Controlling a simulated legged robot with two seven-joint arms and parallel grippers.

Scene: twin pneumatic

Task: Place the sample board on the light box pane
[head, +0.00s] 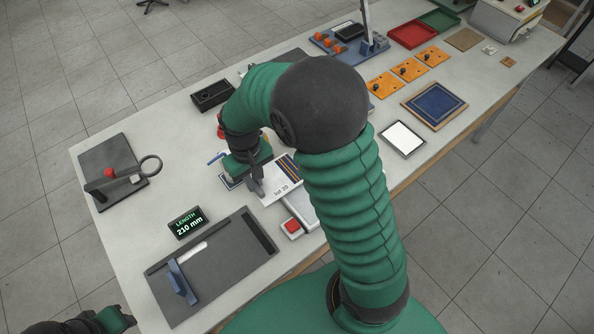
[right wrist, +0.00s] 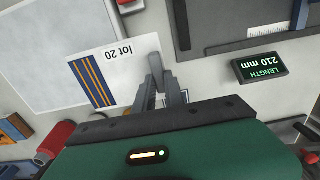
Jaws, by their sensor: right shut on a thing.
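The sample board (head: 284,188) is a white card marked "lot 20" with dark blue and orange stripes. It also shows in the right wrist view (right wrist: 112,70). My right gripper (head: 257,188) is shut on the board's edge, with its fingertips (right wrist: 155,62) at the label end. The light box appears to be the pale, thin-rimmed panel in the right wrist view, with its pane (right wrist: 45,60) partly behind the striped end of the board. In the head view my right arm hides most of it. My left gripper (head: 128,318) is at the bottom left, its fingers unclear.
A red button (head: 291,226) sits close in front of the board. A "210 mm" length display (head: 188,222) and dark tray (head: 212,268) lie to the left. A bright framed panel (head: 402,138), orange plates (head: 408,69) and a blue board (head: 435,104) lie to the right.

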